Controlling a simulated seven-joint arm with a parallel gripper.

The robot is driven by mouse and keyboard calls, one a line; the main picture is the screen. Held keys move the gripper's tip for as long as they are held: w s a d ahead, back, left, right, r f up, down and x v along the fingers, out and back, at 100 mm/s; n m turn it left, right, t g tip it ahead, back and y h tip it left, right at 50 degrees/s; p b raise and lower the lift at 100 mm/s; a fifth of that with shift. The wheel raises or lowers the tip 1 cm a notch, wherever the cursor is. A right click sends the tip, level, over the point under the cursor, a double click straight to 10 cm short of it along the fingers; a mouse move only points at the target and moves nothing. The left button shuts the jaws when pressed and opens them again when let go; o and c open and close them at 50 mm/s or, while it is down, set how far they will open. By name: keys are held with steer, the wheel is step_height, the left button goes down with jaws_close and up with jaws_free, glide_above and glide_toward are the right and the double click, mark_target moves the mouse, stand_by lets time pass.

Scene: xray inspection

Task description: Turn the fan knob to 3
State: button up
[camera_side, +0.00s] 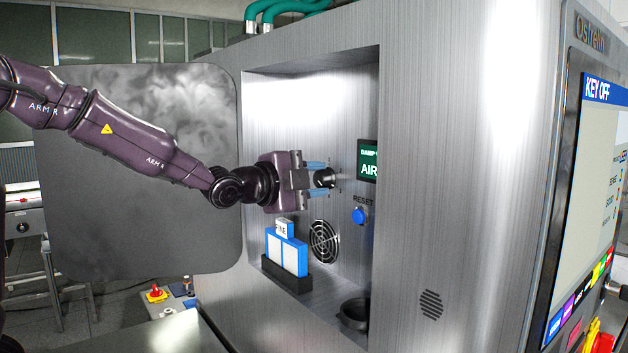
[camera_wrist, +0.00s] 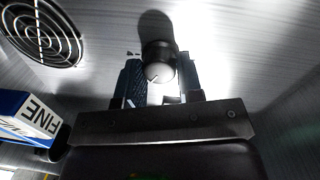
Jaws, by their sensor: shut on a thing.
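The fan knob (camera_side: 324,178) is a dark round knob on the back wall of the machine's recess. In the wrist view the knob (camera_wrist: 159,62) shows a pale end face and a black body. My gripper (camera_side: 317,179) reaches into the recess from the left, with its blue fingers above and below the knob. In the wrist view the fingers of my gripper (camera_wrist: 161,82) stand on either side of the knob, shut on it. The number that the knob points to cannot be read in either view.
A green-lit display (camera_side: 368,161) and a blue RESET button (camera_side: 359,215) are right of the knob. A round fan grille (camera_side: 324,242) and blue-white FINE boxes (camera_side: 287,251) in a black holder sit below. A black cup (camera_side: 355,313) stands at the lower right. The open door (camera_side: 130,230) is at left.

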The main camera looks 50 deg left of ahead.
steer(key=o, duration=0.9)
steer(key=shift+s, duration=0.1)
steer(key=s, duration=0.8)
steer(key=s+r, duration=0.1)
steer(key=s, duration=0.3)
steer(key=shift+s+d, duration=0.25)
steer(key=shift+s, duration=0.15)
